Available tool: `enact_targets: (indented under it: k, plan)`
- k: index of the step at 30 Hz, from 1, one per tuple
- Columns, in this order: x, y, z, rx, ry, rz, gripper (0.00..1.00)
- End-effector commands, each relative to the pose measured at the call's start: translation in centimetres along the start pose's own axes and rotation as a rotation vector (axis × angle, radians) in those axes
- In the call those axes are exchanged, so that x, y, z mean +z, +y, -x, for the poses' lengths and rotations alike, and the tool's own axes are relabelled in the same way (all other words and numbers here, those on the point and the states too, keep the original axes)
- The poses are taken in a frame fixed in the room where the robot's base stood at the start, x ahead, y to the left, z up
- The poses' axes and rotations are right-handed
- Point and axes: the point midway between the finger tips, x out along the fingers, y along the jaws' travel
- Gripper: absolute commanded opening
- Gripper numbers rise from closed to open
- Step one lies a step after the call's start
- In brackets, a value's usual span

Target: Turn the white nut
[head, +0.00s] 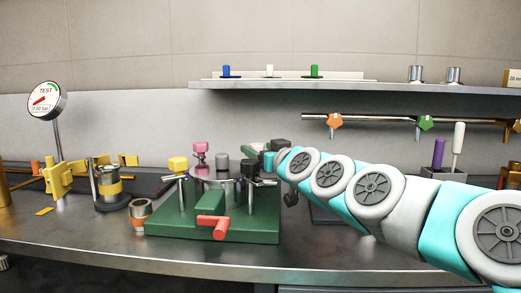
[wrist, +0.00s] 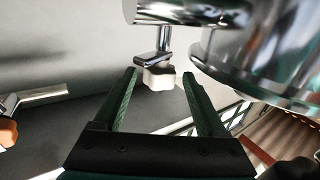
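The white nut (wrist: 158,77) is a pale lobed knob in the wrist view, below a flat dark metal piece on a short shiny stem. My gripper (wrist: 160,74) is open, with its two green fingers apart and nothing held between them. The nut shows in the gap between the fingertips, at about their height in the picture. I cannot tell how far beyond the tips it is, and no contact is visible. In the head view my gripper (head: 254,150) is at the far end of the arm, small and partly hidden. I cannot make out the white nut there.
A large shiny cylinder (wrist: 265,50) is close on the right in the wrist view. An orange nut (wrist: 8,132) sits at the left edge. In the head view, a green fixture (head: 190,226) with a red handle (head: 213,226) stands on the bench near my arm.

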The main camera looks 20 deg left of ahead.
Motion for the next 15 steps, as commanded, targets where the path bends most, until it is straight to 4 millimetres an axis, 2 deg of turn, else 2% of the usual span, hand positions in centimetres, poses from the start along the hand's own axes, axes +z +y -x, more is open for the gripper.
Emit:
enact_targets:
  k: [2,15]
  plan:
    - [0.00,0.02,0.00,0.000,0.000,0.000,0.64]
    - [0.00,0.02,0.01,0.000,0.000,0.000,0.14]
